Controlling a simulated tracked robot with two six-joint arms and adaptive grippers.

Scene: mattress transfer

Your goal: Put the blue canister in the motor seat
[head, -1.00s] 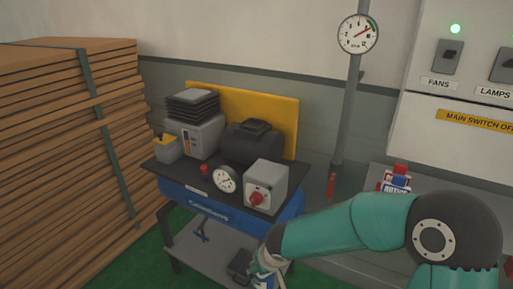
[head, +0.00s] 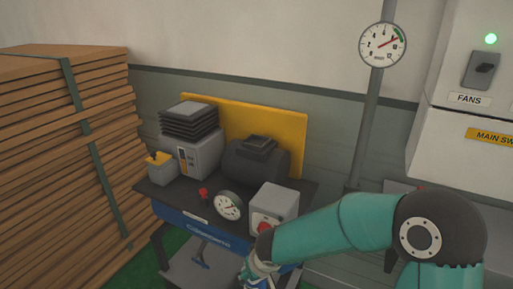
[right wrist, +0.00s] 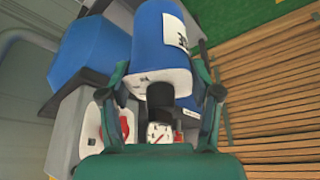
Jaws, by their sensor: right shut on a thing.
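In the right wrist view, a blue canister (right wrist: 163,35) with a white label and a pale end is between the fingers of my right gripper (right wrist: 162,88), which is shut on it. In the head view this gripper (head: 256,275) is low, in front of the bench's front edge, with only a bit of blue showing at it. A dark, rounded motor-like unit (head: 250,165) stands on the bench. I cannot tell which part is the motor seat. My left gripper is out of view.
The bench (head: 165,195) has a dark top and blue front. It carries a round gauge (head: 228,206), a grey box (head: 277,206) with a red knob, and a stacked unit (head: 190,145). Stacked planks (head: 60,150) stand left. A pipe (head: 367,130) rises at right.

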